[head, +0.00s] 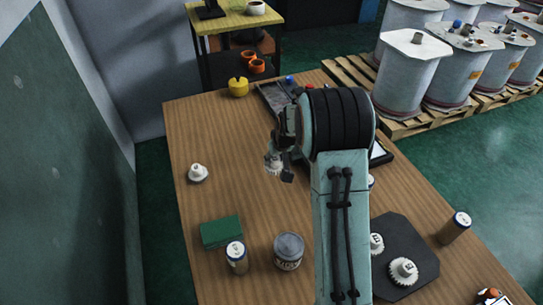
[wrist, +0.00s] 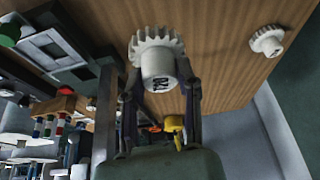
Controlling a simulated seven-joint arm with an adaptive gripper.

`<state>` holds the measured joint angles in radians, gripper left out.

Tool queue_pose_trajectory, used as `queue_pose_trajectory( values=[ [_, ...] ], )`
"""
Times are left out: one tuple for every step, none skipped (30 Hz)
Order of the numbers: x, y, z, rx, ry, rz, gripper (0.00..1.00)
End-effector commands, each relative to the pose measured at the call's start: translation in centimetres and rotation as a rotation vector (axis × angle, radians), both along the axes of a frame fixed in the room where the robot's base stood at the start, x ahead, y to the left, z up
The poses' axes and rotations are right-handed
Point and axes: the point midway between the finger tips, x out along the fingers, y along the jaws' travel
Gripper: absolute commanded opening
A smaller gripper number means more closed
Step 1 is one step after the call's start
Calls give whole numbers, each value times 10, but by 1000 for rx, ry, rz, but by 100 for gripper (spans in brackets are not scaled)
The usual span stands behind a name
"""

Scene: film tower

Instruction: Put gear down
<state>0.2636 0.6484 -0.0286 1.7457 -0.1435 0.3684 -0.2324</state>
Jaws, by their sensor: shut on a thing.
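My gripper (head: 279,166) is shut on a white gear (head: 273,160) with a hub, held near the middle of the wooden table (head: 225,135). In the wrist view the gear (wrist: 157,60) sits between the two fingers of my gripper (wrist: 158,84), teeth away from the palm. I cannot tell whether it touches the table. Another white gear (head: 197,173) stands on the table at the left; it also shows in the wrist view (wrist: 268,41). Two white gears (head: 376,244) (head: 404,271) lie on a dark mat (head: 415,240) at the lower right, one partly hidden by my arm.
A brown cylinder (head: 455,228) is at the right. A yellow cup (head: 238,87) and dark tray (head: 272,98) are at the back. The table's left middle is mostly clear.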

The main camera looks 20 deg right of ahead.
Motion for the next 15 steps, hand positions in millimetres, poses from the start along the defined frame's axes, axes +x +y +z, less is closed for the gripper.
queue_pose_trajectory(
  values=[
    [-13, 3, 7, 0, -2, 0, 0],
    [-20, 5, 10, 0, -2, 0, 0],
    [-28, 7, 14, 0, -3, 0, 0],
    [-34, 8, 17, 0, -3, 0, 0],
    [-39, 9, 19, 0, -3, 0, 0],
    [-45, 10, 21, 0, -2, 0, 0],
    [-49, 11, 23, 0, -2, 0, 0],
    [-53, 12, 25, 0, -3, 0, 0],
    [-57, 13, 26, 0, -2, 0, 0],
    [-59, 13, 27, 0, -2, 0, 0],
    [-61, 14, 28, 0, -2, 1, 0],
    [-63, 14, 29, 0, -2, 1, 0],
    [-63, 14, 29, 0, -2, 1, 0],
    [-64, 15, 29, 0, -2, 1, 0],
    [-65, 15, 29, 0, -1, 2, 0]
  ],
)
